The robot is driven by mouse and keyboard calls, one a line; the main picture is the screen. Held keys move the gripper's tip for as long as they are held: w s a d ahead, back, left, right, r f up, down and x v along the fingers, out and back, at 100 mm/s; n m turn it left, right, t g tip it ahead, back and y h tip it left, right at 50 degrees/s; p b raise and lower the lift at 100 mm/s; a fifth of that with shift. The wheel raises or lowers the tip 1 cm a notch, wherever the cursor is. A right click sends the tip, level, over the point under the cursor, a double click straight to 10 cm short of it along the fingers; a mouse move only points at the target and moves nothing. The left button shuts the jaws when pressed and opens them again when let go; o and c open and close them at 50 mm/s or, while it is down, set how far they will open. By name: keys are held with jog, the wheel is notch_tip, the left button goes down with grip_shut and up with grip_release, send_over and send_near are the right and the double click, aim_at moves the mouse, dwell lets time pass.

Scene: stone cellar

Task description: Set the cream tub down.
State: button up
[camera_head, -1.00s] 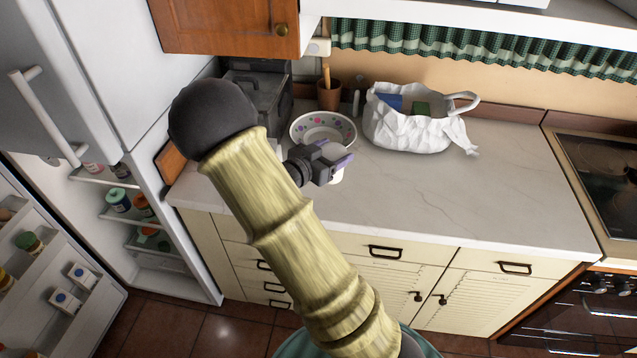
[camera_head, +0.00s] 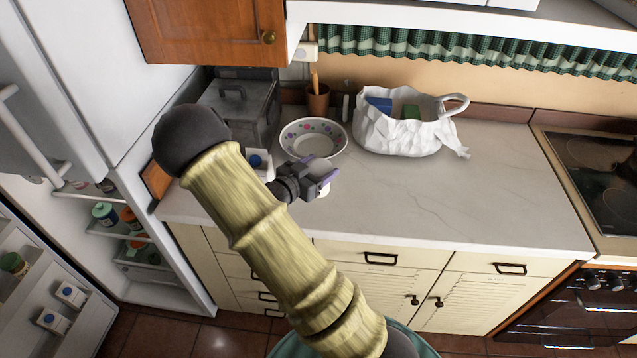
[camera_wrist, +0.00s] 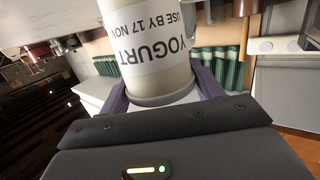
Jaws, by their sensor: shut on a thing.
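The cream tub (camera_wrist: 120,72) fills the upper middle of the wrist view, with "YOGURT" and "USE BY 17 NOV" printed on it, appearing inverted there. My gripper (camera_wrist: 162,92) is shut on it, with a purple finger on each side. In the head view my gripper (camera_head: 322,180) is over the front left part of the pale counter (camera_head: 420,200), in front of the bowl. Only a small white bit of the tub shows below the fingers there. I cannot tell whether its base touches the counter.
A dotted bowl (camera_head: 314,139) stands behind my gripper, and a carton with a blue cap (camera_head: 259,162) is just left of it. A white bag (camera_head: 405,135) holds boxes further back. The fridge (camera_head: 110,70) stands open at left.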

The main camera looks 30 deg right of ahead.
jog(key=shift+f, duration=0.45)
jog(key=shift+f+p, duration=0.35)
jog(key=shift+f, duration=1.75)
jog(key=shift+f, duration=0.15)
jog(key=o, duration=1)
jog(key=shift+c, duration=0.2)
